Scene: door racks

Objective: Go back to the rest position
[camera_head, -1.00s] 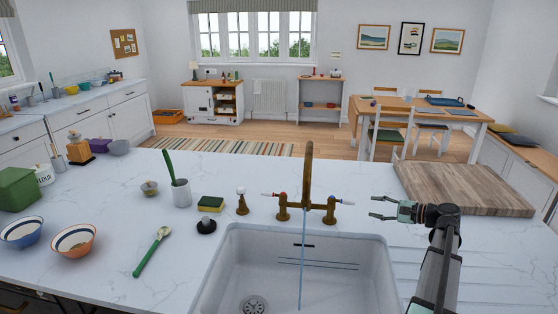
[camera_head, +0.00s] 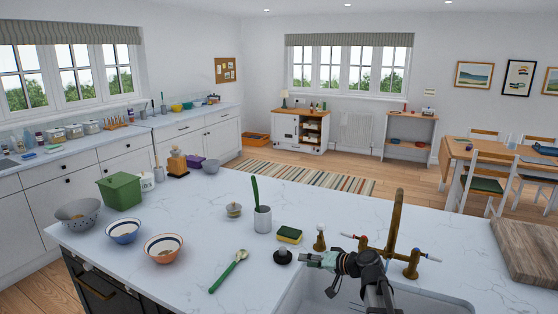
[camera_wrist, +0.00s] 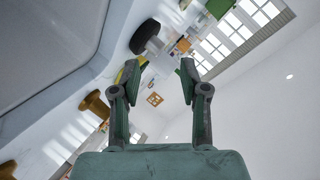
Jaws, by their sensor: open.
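My gripper (camera_head: 308,262) is at the left end of the white sink (camera_head: 460,303), pointing left, close to the black sink plug (camera_head: 283,256). It also shows in the wrist view (camera_wrist: 160,72), with its two fingers apart and nothing between them. My arm comes up from the lower right and hides much of the sink. The brass tap (camera_head: 397,220) stands just behind and right of my gripper; any water stream below it is hidden.
A green-and-yellow sponge (camera_head: 289,234), a grey utensil pot (camera_head: 262,220) and a green spoon (camera_head: 229,271) lie left of my gripper. Two bowls (camera_head: 164,248) (camera_head: 123,231) stand further left. A wooden board (camera_head: 530,247) is at the right. The worktop's middle back is clear.

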